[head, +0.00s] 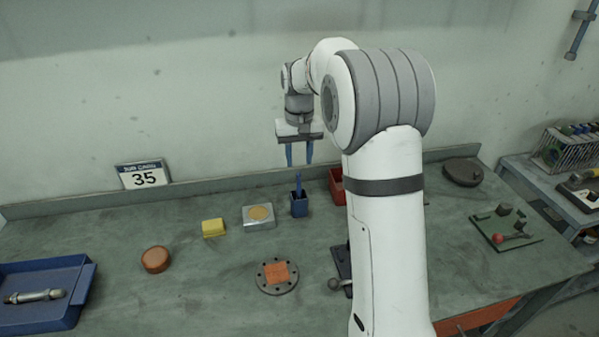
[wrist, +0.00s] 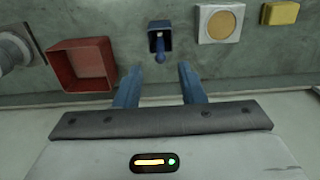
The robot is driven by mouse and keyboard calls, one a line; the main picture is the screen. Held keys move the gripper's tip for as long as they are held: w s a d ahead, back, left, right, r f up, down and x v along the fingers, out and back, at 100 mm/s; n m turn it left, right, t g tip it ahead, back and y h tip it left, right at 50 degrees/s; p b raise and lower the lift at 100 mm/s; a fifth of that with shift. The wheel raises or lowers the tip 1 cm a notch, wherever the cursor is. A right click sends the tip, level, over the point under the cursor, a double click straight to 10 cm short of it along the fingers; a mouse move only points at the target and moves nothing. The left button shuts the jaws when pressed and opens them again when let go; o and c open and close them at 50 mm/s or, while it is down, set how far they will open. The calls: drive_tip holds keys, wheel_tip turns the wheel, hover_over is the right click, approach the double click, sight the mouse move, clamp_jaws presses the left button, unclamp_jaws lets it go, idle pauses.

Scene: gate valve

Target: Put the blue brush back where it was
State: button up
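The blue brush (head: 299,183) stands in a small dark blue cup (head: 299,206) near the back of the bench. Its handle points up and its lower part is hidden in the cup. The brush also shows in the wrist view (wrist: 160,50), leaning out of the cup (wrist: 153,28). My gripper (head: 299,163) is open, with its two blue fingers apart and nothing between them. It hangs above the cup, its fingertips a little above the top of the brush. In the wrist view the gap between the fingers (wrist: 160,72) lines up with the brush.
A red bin (wrist: 60,70) stands beside the cup, partly behind my arm in the head view. A metal block with a tan disc (head: 259,226) and a yellow block (head: 213,228) are left of the cup. A round flange (head: 262,285) lies in front. A blue tray (head: 75,308) is far left.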

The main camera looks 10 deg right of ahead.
drive_tip(key=shift+s+r, duration=0.1)
drive_tip(key=shift+r, duration=0.6)
drive_tip(key=s+t, duration=0.3)
drive_tip(key=s, duration=2.8)
drive_tip(key=shift+s+d+r, duration=0.15)
drive_tip(key=shift+r, duration=0.3)
